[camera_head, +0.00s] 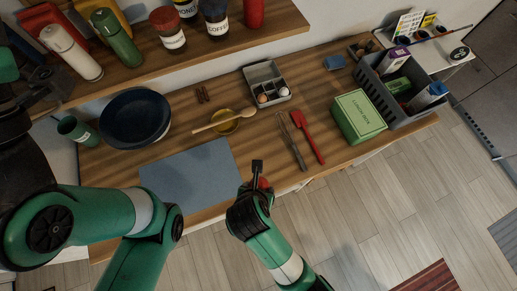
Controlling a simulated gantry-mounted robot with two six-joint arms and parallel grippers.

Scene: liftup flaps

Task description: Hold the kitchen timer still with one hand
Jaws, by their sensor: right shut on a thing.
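A small red object (265,184), which looks like the kitchen timer, shows at the front edge of the wooden counter. My right gripper (259,176) is at the counter's front edge and shut on it. The black gripper hides most of the timer, so its face and shape cannot be seen. My left arm crosses the lower left of the view and bends down out of the frame. Its gripper is not in view.
A blue-grey mat (188,175) lies left of my right gripper. A red spatula (308,137), a wooden spoon (222,121) on a yellow dish, a dark bowl (135,117), a green lunch box (359,116) and a grey crate (418,108) stand around. A shelf (185,60) with jars overhangs the back.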

